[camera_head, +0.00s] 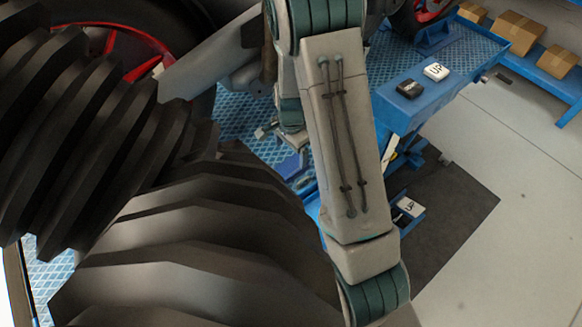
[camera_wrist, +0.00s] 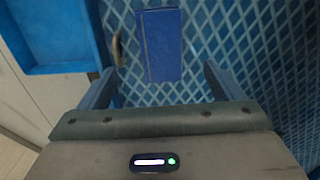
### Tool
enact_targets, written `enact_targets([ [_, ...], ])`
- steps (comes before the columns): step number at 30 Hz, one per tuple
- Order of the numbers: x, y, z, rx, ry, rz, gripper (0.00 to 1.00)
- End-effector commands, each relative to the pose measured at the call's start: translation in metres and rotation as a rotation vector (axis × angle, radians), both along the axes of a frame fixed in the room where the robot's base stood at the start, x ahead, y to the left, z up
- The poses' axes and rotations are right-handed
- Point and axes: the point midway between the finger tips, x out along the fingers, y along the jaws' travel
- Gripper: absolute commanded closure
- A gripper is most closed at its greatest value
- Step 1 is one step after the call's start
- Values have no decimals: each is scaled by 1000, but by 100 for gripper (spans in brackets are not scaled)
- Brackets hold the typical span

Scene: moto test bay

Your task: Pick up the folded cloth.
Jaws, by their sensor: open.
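The folded cloth (camera_wrist: 161,45) is a flat blue rectangle on a blue diamond-patterned surface (camera_wrist: 215,40), at the top middle of the wrist view. A blue patch (camera_head: 292,166) beside my arm in the head view looks like the same cloth, partly hidden. My gripper (camera_wrist: 161,82) is open and empty. Its two fingers show left and right of the cloth's near end in the wrist view, apart from it. The height of the fingers above the cloth is hard to tell. In the head view, my gripper is small and partly hidden behind my arm.
A blue tray (camera_wrist: 55,35) lies left of the cloth, with a small brownish thing (camera_wrist: 117,50) between. In the head view, a black block (camera_head: 409,89) and a white block (camera_head: 436,71) sit on the blue platform. A red-rimmed wheel (camera_head: 140,70) stands at upper left.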

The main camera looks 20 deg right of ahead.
Motion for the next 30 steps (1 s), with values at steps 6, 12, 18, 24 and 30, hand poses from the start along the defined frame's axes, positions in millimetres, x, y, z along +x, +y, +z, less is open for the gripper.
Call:
enact_targets([
  [6,0,0,-22,0,2,-4,13],
  [12,0,0,-32,0,1,-3,13],
  [18,0,-2,-60,0,3,-3,13],
  [24,1,-1,-76,-1,0,-1,13],
  [30,1,-1,-74,-1,0,-1,13],
])
